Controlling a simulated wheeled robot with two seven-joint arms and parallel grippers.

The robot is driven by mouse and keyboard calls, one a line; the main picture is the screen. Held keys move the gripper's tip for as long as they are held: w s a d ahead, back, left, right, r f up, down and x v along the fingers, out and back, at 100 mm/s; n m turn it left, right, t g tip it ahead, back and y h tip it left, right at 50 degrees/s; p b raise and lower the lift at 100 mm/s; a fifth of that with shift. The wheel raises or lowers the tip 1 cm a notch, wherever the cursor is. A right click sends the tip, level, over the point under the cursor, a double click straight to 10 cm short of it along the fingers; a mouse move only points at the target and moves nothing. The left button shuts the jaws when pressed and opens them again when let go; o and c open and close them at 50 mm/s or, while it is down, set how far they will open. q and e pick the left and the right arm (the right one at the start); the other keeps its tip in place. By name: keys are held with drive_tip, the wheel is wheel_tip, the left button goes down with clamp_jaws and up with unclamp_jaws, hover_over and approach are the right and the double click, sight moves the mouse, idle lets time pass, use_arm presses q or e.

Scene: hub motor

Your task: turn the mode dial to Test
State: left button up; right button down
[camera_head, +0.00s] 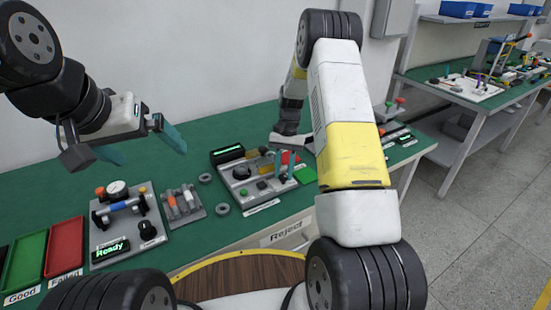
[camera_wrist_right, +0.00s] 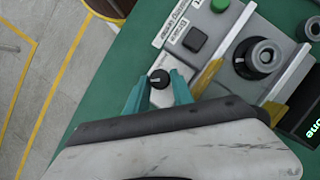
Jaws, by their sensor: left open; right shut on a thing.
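The mode dial (camera_wrist_right: 159,77), a small black round knob with a white mark, sits at the end of the grey test station (camera_head: 250,192). In the right wrist view the teal fingertips of my right gripper (camera_wrist_right: 160,90) stand on either side of the dial and grip it. In the head view my right gripper (camera_head: 283,165) points down at the station's right end, and its fingers largely hide the dial. The small lettering around the dial is too small to read. My left gripper (camera_head: 141,146) is open and empty above the left part of the bench.
Beside the dial are a black square button (camera_wrist_right: 195,40) and a green button (camera_wrist_right: 220,5). A grey fixture with a "Ready" display (camera_head: 110,249), green tray (camera_head: 28,262) and red tray (camera_head: 66,245) stand on the left. Loose black rings (camera_head: 205,178) lie mid-bench.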

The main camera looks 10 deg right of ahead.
drive_tip(key=c, duration=1.1)
unclamp_jaws()
